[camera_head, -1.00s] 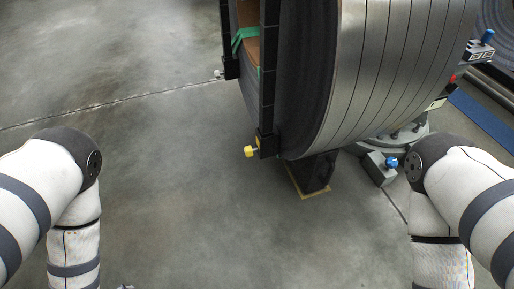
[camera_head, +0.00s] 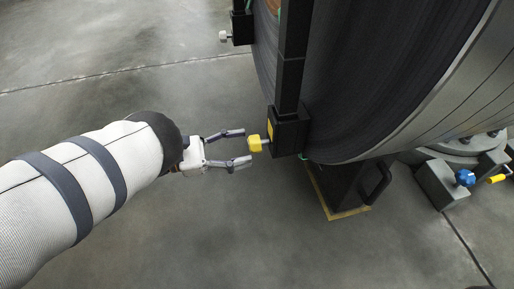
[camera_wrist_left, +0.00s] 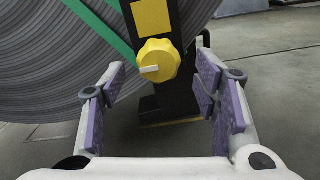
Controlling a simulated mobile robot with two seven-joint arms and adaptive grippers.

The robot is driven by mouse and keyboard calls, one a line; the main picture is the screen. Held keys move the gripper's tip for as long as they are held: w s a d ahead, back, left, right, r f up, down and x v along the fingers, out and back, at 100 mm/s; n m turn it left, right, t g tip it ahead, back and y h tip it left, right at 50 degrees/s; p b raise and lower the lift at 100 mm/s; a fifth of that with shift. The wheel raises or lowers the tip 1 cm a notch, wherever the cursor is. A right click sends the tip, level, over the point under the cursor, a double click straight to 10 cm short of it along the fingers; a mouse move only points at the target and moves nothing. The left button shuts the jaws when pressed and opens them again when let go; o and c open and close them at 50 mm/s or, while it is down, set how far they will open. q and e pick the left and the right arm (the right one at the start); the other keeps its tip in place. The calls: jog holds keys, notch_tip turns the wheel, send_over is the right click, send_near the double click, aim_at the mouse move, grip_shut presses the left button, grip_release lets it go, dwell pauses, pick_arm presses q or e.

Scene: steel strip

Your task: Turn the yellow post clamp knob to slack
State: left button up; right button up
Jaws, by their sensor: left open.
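The yellow knob (camera_head: 255,143) sticks out to the left from the clamp block (camera_head: 289,131) at the foot of a black post (camera_head: 293,60). In the left wrist view the knob (camera_wrist_left: 158,60) faces me, lobed, with a pale bar mark on its face pointing left. My left gripper (camera_head: 241,147) is open, its fingertips just short of the knob. In the left wrist view its two padded fingers (camera_wrist_left: 166,100) stand wide apart to either side of and below the knob, not touching it. My right gripper is not in view.
A large steel strip coil (camera_head: 400,80) stands behind the post. A second post with a white knob (camera_head: 224,36) is farther back. A black stand (camera_head: 345,183) is below the coil. A blue knob (camera_head: 465,178) is at the right. The floor at left is clear.

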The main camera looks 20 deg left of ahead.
aim_at(254, 145)
pick_arm(q)
jog(key=x, duration=0.4)
jog(key=shift+w+b, duration=0.1)
jog(key=shift+b, duration=0.25)
jog(key=c, duration=1.2)
jog(key=shift+n, duration=0.3)
